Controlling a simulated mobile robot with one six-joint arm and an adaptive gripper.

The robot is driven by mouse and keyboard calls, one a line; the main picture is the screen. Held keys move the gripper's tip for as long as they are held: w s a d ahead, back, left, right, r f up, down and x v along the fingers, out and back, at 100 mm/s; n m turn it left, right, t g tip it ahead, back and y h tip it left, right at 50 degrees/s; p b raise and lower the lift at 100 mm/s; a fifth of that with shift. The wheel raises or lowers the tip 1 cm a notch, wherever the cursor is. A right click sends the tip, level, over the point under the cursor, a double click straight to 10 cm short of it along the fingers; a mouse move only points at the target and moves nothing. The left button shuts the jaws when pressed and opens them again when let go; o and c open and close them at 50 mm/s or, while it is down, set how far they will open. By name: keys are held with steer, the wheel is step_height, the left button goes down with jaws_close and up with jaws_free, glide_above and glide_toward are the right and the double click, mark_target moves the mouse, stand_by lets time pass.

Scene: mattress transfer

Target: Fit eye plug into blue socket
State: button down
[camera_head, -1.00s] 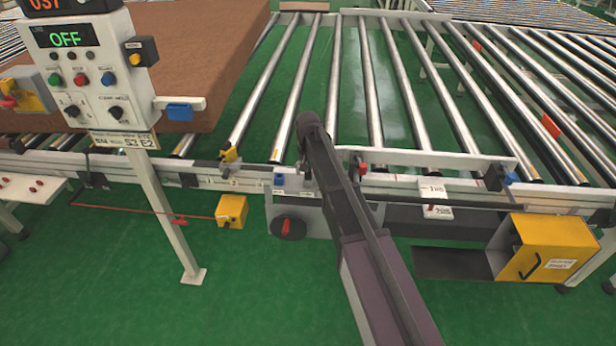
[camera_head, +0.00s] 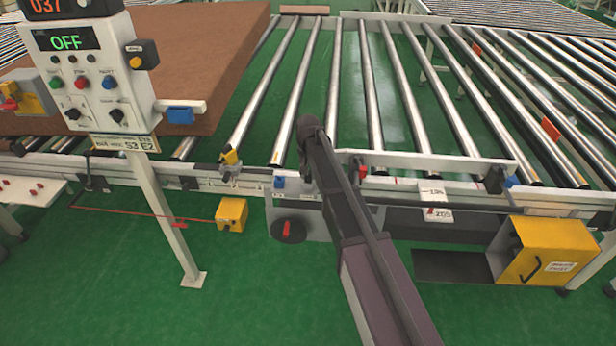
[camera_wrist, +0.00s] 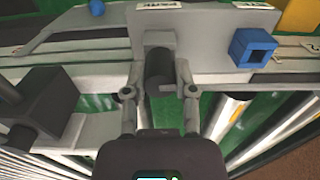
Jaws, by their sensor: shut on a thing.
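The blue socket (camera_wrist: 252,47) is a square block with a dark square opening, on the rail at the right of the wrist view. It shows small in the head view (camera_head: 279,182), just left of my arm. My gripper (camera_wrist: 159,92) has its two fingers on either side of a dark cylindrical piece (camera_wrist: 160,68), which appears to be the eye plug, and is shut on it. The piece is left of the socket in the wrist view and apart from it. A grey block (camera_wrist: 157,40) is right behind it; I cannot tell whether they touch. My arm hides the gripper in the head view.
A dark block (camera_wrist: 42,98) stands on the rail at left in the wrist view. Rollers (camera_head: 372,95) lie beyond the rail. A control post (camera_head: 165,210) with a panel, a brown mattress (camera_head: 215,45) and a yellow box (camera_head: 548,248) flank the area. Green floor in front is mostly clear.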

step_height(320, 180, up, 3)
steer(key=p, duration=0.3)
steer(key=shift+r, duration=0.1)
steer(key=s+d+r+p, duration=0.1)
steer(key=s+d+p, duration=0.1)
steer(key=s, duration=1.3)
steer(key=shift+s+d+r, duration=0.3)
steer(key=shift+s+r, duration=0.05)
steer(key=shift+s, duration=0.05)
steer(key=shift+s, duration=0.1)
